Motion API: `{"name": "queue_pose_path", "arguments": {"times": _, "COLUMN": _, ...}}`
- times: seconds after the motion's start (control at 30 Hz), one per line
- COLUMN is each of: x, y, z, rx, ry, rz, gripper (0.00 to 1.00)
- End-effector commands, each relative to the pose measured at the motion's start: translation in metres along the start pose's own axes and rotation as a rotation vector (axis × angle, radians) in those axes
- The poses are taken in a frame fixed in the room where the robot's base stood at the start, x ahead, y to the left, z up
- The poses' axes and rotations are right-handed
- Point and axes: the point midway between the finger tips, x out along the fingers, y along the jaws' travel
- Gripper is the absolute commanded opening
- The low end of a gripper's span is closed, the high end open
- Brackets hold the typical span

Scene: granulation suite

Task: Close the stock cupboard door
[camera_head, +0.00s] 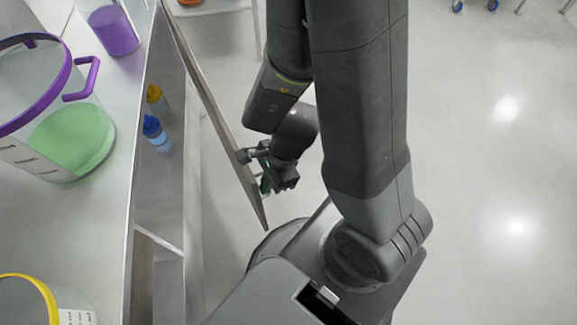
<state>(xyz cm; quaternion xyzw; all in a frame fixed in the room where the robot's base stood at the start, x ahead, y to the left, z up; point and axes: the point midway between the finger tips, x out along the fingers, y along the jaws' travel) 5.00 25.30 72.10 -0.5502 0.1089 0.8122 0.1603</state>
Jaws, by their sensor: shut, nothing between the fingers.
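The stock cupboard door (213,108) is a grey panel seen nearly edge-on from above. It stands partly open, angled away from the cupboard (160,205) under the counter. A gap shows between its near end and the cupboard front. The door's handle is not clearly visible.
The counter (65,225) on the left carries a purple-rimmed container (80,150) with green contents, a purple-filled container (113,32) and a yellow-rimmed container (48,290). The pale floor (490,170) on the right is clear, with castors at the far top right.

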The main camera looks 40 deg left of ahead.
Motion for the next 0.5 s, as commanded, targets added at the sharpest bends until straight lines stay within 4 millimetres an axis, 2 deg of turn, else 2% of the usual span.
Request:
{"name": "queue_pose_path", "arguments": {"times": 0.1, "x": 0.007, "y": 0.001, "z": 0.026, "rx": 0.018, "ry": 0.000, "rz": -0.006, "gripper": 0.00}}
{"name": "queue_pose_path", "arguments": {"times": 0.5, "x": 0.037, "y": -0.003, "z": 0.104, "rx": 0.111, "ry": 0.000, "rz": -0.043, "gripper": 0.00}}
